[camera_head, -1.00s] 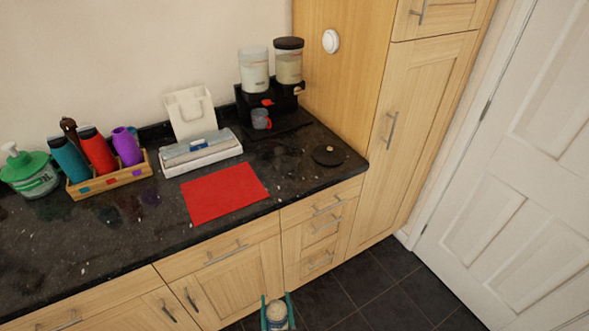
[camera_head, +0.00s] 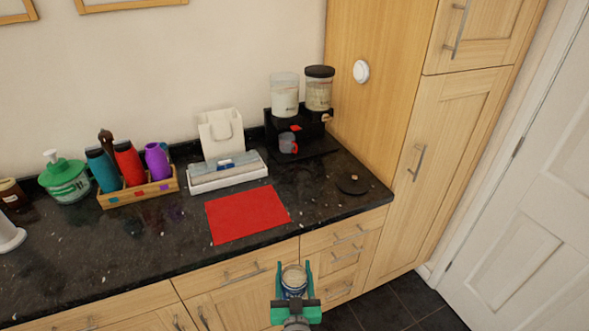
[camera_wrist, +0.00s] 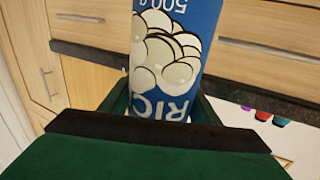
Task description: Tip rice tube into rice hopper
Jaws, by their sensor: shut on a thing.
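The rice tube (camera_head: 293,281) is a blue and white cylinder with an open-looking pale top, held in front of the drawers below the counter edge. My gripper (camera_head: 294,285) is shut on it, with one green finger on each side. In the wrist view the rice tube (camera_wrist: 172,55) shows "RIC" and "500 g" lettering upside down in that picture. The dispenser at the back right of the counter has two clear hoppers. The left hopper (camera_head: 285,95) looks open at the top, and the right hopper (camera_head: 319,92) has a black lid. Which one is for rice cannot be read.
A black disc (camera_head: 352,184) lies near the counter's right end. A red mat (camera_head: 247,214) lies near the front edge. A grey and red mug (camera_head: 288,143) stands under the dispenser. A white box (camera_head: 228,173) and bottle caddy (camera_head: 140,191) stand left. A tall cupboard (camera_head: 375,130) borders the right.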

